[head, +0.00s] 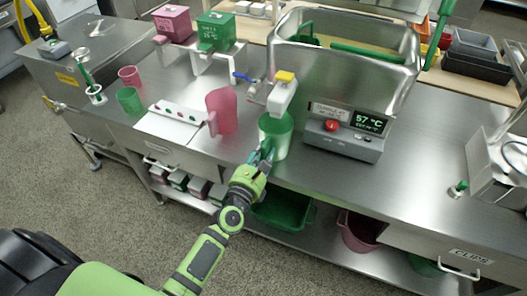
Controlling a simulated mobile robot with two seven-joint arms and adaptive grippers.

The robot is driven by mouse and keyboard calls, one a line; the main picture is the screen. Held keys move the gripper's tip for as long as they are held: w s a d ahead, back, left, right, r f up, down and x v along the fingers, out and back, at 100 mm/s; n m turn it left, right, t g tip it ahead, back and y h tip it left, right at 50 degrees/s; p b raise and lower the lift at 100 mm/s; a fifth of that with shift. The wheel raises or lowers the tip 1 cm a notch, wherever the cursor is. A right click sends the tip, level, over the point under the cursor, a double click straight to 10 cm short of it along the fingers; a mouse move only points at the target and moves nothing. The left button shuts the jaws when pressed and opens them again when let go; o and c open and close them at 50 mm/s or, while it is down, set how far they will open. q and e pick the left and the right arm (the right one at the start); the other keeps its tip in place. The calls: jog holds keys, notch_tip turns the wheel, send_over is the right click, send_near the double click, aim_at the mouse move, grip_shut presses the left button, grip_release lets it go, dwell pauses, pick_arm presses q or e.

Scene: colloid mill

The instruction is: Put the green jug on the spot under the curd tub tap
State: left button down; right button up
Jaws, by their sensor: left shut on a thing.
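The green jug (279,134) is near the front of the steel bench, directly below a white and grey tap body with a yellow top (283,92) on the front of the large steel curd tub (345,68). My left gripper (265,151) is shut on the near side of the jug, where its handle is mostly hidden by the fingers. The jug looks upright. I cannot tell whether its base touches the bench. The spot under the tap is hidden behind the jug and gripper. My right gripper is not in view.
A pink jug (222,111) stands close on the left. A control box (346,133) reading 57 °C stands close on the right. A white board (172,124), a green cup (130,100) and a pink cup (130,77) are further left.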

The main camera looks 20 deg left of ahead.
pick_arm(q)
jog(key=shift+s+r, duration=0.1)
jog(key=shift+r, duration=0.05)
jog(key=c, duration=1.5)
grip_release()
jog(key=shift+f, duration=0.3)
jog(key=o, duration=0.4)
jog(key=shift+r, duration=0.1)
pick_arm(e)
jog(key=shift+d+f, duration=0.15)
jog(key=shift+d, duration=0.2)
pick_arm(q)
jog(key=shift+o, duration=0.2)
jog(key=shift+r, duration=0.1)
jog(key=shift+s, duration=0.15)
jog(key=s+b, duration=0.2)
jog(key=s, duration=0.9)
jog(key=shift+s+a, duration=0.2)
jog(key=shift+s, duration=0.15)
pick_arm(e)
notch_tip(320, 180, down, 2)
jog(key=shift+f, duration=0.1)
